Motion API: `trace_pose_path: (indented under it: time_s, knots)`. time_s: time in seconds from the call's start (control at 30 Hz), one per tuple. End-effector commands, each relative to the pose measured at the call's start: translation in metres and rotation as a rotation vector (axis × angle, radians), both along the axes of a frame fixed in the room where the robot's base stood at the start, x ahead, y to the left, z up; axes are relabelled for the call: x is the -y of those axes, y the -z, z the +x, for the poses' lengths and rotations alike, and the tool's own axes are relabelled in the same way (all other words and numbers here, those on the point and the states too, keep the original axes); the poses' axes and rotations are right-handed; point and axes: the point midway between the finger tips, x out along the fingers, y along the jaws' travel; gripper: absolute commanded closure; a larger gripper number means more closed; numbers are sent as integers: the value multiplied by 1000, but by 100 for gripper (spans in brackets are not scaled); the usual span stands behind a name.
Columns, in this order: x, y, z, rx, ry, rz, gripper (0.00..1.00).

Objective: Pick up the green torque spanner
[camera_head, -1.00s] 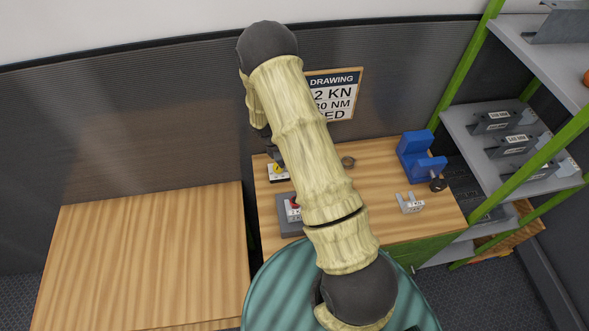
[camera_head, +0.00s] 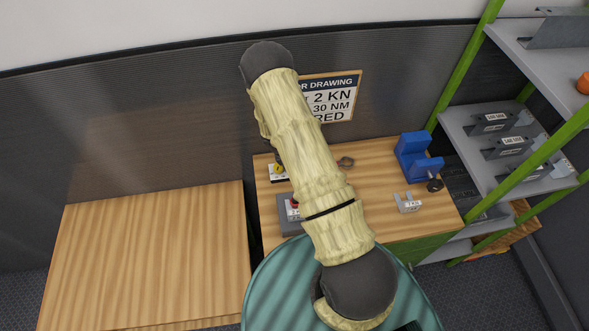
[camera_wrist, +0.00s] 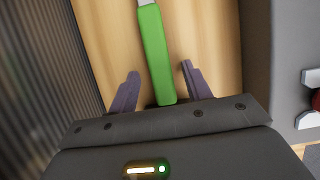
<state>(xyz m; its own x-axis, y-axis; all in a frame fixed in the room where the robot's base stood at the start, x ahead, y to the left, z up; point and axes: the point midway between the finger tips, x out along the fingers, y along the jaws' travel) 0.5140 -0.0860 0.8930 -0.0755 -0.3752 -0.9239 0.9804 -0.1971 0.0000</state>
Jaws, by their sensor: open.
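The green torque spanner (camera_wrist: 156,55) shows in the wrist view as a long green handle with a bit of grey metal at the top edge of the picture. It lies on the wooden bench top (camera_wrist: 205,30). My gripper (camera_wrist: 160,82) is open, with one dark finger on each side of the handle's near end. The fingers stand apart from the handle. I cannot tell how high they are above the bench. In the head view my arm hides the spanner and the gripper.
A grey block with a red part (camera_head: 290,212) stands close by, right of the spanner in the wrist view. A blue vise (camera_head: 416,158) and a small grey bracket (camera_head: 407,203) sit on the bench's right. A ribbed wall (camera_wrist: 45,70) runs along the left. Another wooden top (camera_head: 150,255) is bare.

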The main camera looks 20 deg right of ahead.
Motion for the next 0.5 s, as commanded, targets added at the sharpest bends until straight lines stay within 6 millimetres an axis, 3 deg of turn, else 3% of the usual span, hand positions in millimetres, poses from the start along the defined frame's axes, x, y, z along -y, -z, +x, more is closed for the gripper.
trace_pose_path:
  time_s: [0.27, 0.5]
  knots:
    - [-1, 0, 0, -1, -2, 0, 53]
    - [-2, 0, 0, 0, -3, 0, 100]
